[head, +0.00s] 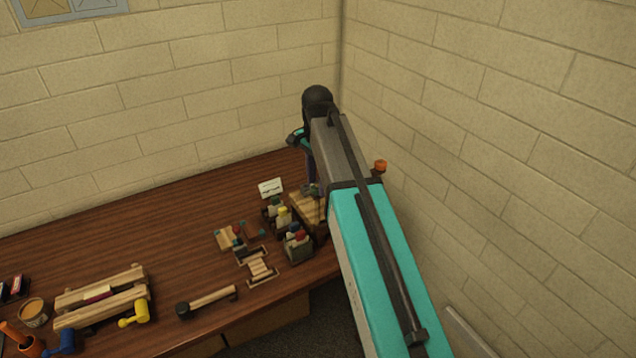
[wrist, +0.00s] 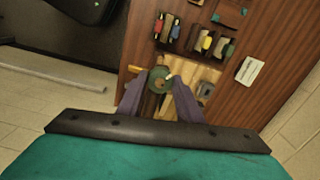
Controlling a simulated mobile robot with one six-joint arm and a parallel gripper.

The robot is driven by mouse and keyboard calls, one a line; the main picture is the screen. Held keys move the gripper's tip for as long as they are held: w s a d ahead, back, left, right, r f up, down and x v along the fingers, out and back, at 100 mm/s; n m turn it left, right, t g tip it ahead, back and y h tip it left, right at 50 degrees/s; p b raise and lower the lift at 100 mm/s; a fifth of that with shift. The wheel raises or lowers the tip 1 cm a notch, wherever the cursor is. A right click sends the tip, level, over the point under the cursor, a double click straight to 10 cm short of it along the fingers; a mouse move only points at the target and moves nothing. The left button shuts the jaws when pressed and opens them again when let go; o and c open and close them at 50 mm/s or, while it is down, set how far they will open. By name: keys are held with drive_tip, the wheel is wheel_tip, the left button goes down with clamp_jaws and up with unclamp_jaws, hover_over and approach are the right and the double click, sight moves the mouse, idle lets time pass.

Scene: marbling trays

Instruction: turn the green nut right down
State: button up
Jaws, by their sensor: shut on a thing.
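The green nut (wrist: 160,75) shows in the wrist view between the two fingertips of my gripper (wrist: 158,86). My gripper is shut on the nut, one finger on each side. A pale wooden block or board (wrist: 203,73) lies beneath and beside the nut. How far down the nut sits cannot be told from this angle. In the head view my arm hides the nut and most of the gripper; the wooden board (head: 306,207) shows partly beside the arm.
Racks of coloured bottles (head: 298,246) stand close by on the brown table (head: 180,220), with a small white card (head: 270,187) behind. A mallet (head: 208,301) and a wooden frame (head: 100,296) lie further left. Brick walls (head: 480,100) close in the corner. The table's back left is clear.

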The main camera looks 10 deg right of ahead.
drive_tip(key=n, duration=0.7)
drive_tip(key=shift+b, duration=0.3)
drive_tip(key=n, duration=1.3)
drive_tip(key=shift+w+r+b, duration=0.1)
drive_tip(key=shift+b, duration=0.25)
drive_tip(key=n, duration=0.5)
drive_tip(key=shift+n, duration=0.3)
drive_tip(key=o, duration=1)
drive_tip(key=shift+o, duration=0.2)
